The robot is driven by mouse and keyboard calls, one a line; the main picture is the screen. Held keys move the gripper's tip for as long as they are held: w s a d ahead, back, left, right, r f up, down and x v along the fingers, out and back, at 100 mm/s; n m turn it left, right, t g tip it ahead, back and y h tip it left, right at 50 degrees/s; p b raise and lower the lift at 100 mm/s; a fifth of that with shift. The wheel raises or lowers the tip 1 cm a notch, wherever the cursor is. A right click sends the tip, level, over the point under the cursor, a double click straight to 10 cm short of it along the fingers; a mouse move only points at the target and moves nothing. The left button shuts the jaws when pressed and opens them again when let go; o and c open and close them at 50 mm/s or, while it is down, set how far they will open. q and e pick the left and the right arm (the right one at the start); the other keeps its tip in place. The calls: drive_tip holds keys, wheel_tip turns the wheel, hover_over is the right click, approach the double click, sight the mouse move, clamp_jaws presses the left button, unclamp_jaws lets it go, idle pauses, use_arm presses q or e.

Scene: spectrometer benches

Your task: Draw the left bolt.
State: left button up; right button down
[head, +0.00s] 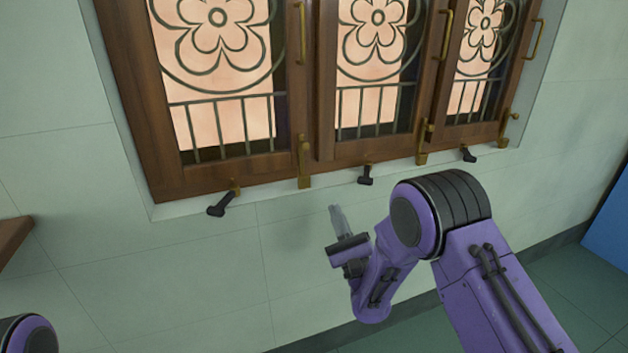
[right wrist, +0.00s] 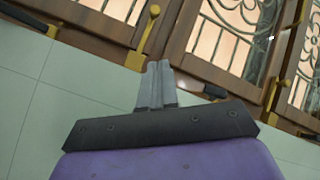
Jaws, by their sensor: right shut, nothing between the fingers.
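The left bolt (head: 304,163) is a brass upright bolt on the lower frame between the left and middle window panels. It also shows in the right wrist view (right wrist: 146,38), just beyond the fingertips. My right gripper (head: 335,210) is shut and empty, below and to the right of the left bolt, with a visible gap in the head view. In the right wrist view its grey fingers (right wrist: 158,66) are together and point up toward the window frame. My left gripper is not in view.
More brass bolts stand at the middle (head: 422,146) and right (head: 504,131) of the window frame. Dark handles (head: 221,204), (head: 366,176), (head: 468,154) stick out below the panels. A brown ledge (head: 14,240) is at the left. The wall below the window is bare.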

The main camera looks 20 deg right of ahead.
drive_tip(key=shift+r, duration=0.1)
drive_tip(key=p, duration=0.4)
approach(303, 161)
wheel_tip(303, 161, up, 4)
drive_tip(key=w+d, duration=0.2)
drive_tip(key=r, duration=0.1)
drive_tip(key=a+r, duration=0.2)
drive_tip(key=shift+w+r+p, duration=0.3)
drive_tip(key=shift+w+r, duration=0.05)
drive_tip(key=shift+w, duration=0.05)
